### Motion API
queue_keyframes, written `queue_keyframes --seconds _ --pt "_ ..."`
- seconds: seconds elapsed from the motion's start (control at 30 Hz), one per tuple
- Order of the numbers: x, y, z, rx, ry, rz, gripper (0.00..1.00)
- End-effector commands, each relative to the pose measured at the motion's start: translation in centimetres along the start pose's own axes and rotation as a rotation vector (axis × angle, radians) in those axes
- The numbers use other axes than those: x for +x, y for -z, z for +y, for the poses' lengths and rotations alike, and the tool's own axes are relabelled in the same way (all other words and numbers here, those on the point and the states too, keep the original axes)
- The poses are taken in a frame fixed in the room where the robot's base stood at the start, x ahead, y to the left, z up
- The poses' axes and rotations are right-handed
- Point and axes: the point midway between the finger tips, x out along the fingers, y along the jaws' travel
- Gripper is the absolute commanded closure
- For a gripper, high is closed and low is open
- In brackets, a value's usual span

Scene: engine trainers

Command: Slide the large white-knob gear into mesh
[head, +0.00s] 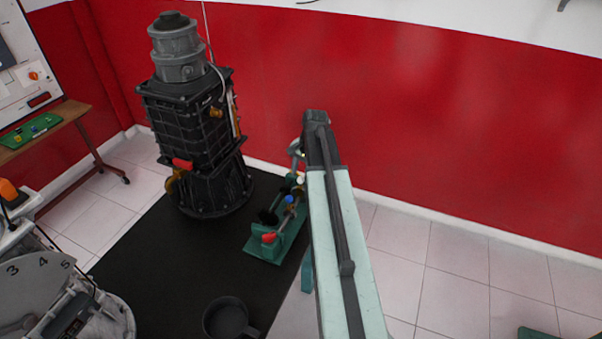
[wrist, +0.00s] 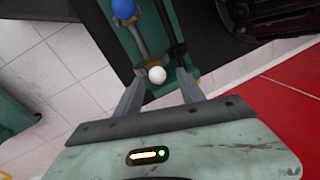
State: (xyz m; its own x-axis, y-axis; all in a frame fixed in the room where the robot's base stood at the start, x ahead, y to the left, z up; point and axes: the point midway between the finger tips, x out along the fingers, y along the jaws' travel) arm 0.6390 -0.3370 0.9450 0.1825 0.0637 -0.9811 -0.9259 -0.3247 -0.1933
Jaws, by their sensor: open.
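The green gear trainer (head: 284,243) stands on the black mat behind my arm in the head view. It carries a blue knob (head: 289,199) and a red knob (head: 268,238). In the wrist view the white knob (wrist: 157,75) lies between and just beyond the fingertips of my gripper (wrist: 158,78), which is open. I cannot tell whether a finger touches it. The blue knob (wrist: 123,8) is farther along the trainer, at the top edge. The white knob also shows in the head view (head: 300,180), beside my arm. The large gear itself is hard to make out.
A tall black engine (head: 200,140) with a red handle stands left of the trainer. A dark pan (head: 227,318) sits at the mat's front. A red wall (head: 450,120) is close behind.

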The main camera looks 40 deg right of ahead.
Motion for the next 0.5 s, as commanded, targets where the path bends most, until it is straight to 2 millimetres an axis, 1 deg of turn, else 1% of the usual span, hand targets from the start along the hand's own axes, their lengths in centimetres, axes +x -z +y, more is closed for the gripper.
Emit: queue_keyframes --seconds 0.03,0.1,0.2,0.3,0.5 --pt "-2.0 0.0 -0.2 0.0 0.0 0.0 0.54" --pt "-3.3 0.0 -0.3 0.0 0.001 0.0 0.54" --pt "-4.5 0.0 -0.3 0.0 0.001 0.0 0.54" --pt "-4.7 0.0 -0.3 0.0 0.001 0.0 0.54" --pt "-4.4 0.0 -0.2 0.0 0.001 0.0 0.54"
